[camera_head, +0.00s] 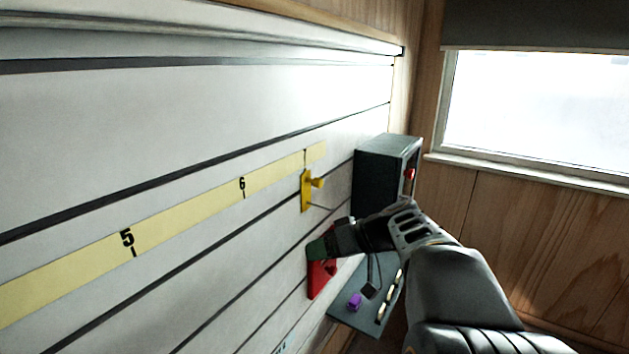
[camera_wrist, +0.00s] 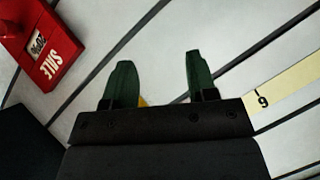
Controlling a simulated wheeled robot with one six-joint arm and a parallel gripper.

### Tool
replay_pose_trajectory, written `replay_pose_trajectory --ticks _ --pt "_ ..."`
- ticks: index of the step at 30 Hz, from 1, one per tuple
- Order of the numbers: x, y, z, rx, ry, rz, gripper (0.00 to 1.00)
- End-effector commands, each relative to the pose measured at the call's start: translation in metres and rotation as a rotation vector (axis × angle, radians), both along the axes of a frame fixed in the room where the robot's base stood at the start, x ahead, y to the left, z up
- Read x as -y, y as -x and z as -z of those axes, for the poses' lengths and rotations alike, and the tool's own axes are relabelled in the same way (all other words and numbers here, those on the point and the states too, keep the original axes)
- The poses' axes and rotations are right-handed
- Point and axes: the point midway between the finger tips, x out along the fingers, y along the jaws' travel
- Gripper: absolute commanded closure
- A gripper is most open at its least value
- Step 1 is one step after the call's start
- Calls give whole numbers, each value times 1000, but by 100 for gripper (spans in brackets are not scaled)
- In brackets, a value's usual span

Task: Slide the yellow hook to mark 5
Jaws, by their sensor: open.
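The yellow hook (camera_head: 306,192) sits on the slatted white wall, just below the right end of the yellow scale strip (camera_head: 185,215). It is to the right of mark 6 (camera_head: 242,185), near a further tick; mark 5 (camera_head: 128,240) lies well to its left. My gripper (camera_head: 322,247) is open, below and slightly right of the hook in the head view. In the wrist view my gripper's (camera_wrist: 156,60) two green fingers are spread apart. A small yellow patch (camera_wrist: 143,101), likely the hook, shows between their bases, mostly hidden by the gripper body.
A red sale sign (camera_wrist: 42,48) hangs on the wall close to my gripper. A dark grey box (camera_head: 385,175) stands right of the hook. The wall left of the hook is clear.

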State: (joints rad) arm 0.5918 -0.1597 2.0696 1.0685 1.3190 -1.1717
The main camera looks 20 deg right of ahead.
Motion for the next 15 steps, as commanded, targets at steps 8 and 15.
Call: replay_pose_trajectory --ticks 8,15 --pt "101 -28 -74 564 -54 70 48" --pt "120 -38 -95 720 -29 100 48"
